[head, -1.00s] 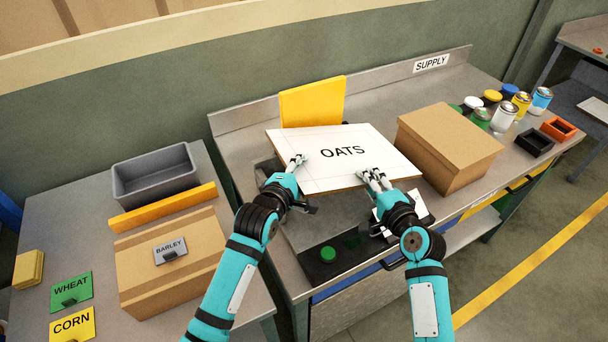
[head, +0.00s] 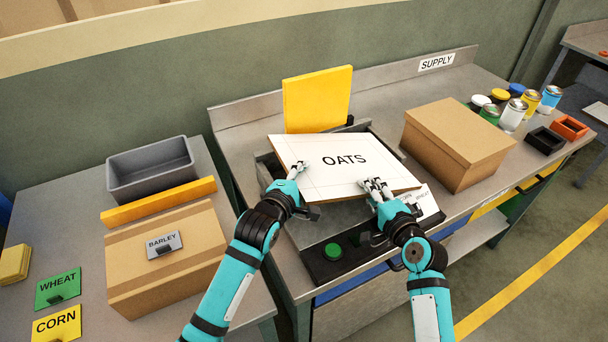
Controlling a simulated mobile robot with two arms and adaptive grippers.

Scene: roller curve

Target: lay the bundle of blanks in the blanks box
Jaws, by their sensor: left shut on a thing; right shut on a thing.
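The bundle of blanks (head: 325,178) is a flat stack with a white top marked OATS and brown edges. My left gripper (head: 299,168) is shut on its left side, and my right gripper (head: 375,187) is shut on its front right edge. The bundle sits slightly skewed over a grey metal box-like station (head: 262,172) with a yellow upright panel (head: 318,98) behind it. Its rear rim shows past the bundle; most of its inside is hidden. I cannot tell for certain which container is the blanks box.
A closed cardboard box (head: 458,143) stands close to the right of the bundle. A green button (head: 333,251) is at the station's front. On the left table are a grey bin (head: 150,170), a yellow bar (head: 158,204) and a carton with a BARLEY plate (head: 164,244). Paint cans (head: 513,115) stand far right.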

